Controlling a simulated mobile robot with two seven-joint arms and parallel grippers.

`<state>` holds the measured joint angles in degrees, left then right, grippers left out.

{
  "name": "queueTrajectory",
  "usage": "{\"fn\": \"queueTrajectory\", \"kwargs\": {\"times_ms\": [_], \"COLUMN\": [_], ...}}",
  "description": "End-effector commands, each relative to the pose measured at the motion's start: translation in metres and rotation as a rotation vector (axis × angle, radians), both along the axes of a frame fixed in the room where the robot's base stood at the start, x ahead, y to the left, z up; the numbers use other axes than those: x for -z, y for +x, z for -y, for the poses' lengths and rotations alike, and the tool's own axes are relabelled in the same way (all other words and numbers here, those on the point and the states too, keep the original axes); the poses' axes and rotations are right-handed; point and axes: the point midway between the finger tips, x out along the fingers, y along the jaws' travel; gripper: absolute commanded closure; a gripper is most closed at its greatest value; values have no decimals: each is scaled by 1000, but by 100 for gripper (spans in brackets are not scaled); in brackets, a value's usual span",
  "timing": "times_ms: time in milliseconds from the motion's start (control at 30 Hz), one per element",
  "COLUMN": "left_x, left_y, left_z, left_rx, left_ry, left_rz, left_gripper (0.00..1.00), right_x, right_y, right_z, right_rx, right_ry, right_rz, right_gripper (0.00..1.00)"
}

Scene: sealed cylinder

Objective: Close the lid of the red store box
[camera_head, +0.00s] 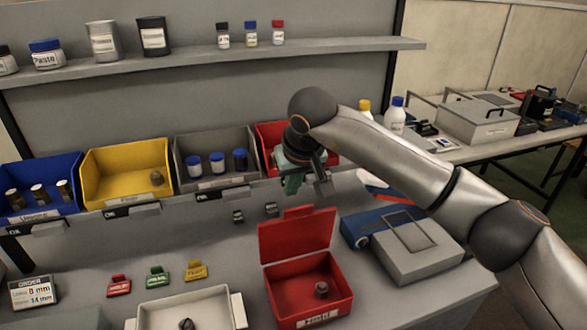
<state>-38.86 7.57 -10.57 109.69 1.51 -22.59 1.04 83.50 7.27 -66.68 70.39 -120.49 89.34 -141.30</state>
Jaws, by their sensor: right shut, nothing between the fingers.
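The red store box (335,306) stands on the table at the front centre, with a label on its front. Its red lid (297,236) is open and stands up at the back of the box. A small dark grey piece (321,289) lies inside. My right gripper (308,184) is shut and empty, above and behind the raised lid, in front of the red bin. It appears apart from the lid. My left gripper is not in view.
Blue, yellow, grey and red bins (266,142) line the back. A blue and grey case (412,246) stands right of the box. A pale tray (220,313) and small coloured tags (157,276) lie to the left. A shelf (190,63) spans above.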

Motion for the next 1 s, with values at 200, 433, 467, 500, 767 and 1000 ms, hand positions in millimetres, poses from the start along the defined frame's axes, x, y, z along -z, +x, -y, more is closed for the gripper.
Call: {"fn": "queueTrajectory", "kwargs": {"times_ms": [200,433,467,500,767,1000], "left_x": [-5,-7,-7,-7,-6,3], "left_y": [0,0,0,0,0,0], "left_z": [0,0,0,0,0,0], "left_rx": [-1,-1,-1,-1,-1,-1], "left_ry": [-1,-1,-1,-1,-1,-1], "left_rz": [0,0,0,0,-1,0], "left_gripper": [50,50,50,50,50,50], "right_x": [1,3,3,3,3,6], "right_y": [-19,-27,-28,-28,-28,-28], "right_z": [7,10,10,10,10,10], "right_rx": [0,2,2,2,2,3], "right_ry": [1,0,0,0,0,5], "right_rz": [-1,-1,-1,-1,-1,22], "right_gripper": [100,100,100,100,100,100]}}
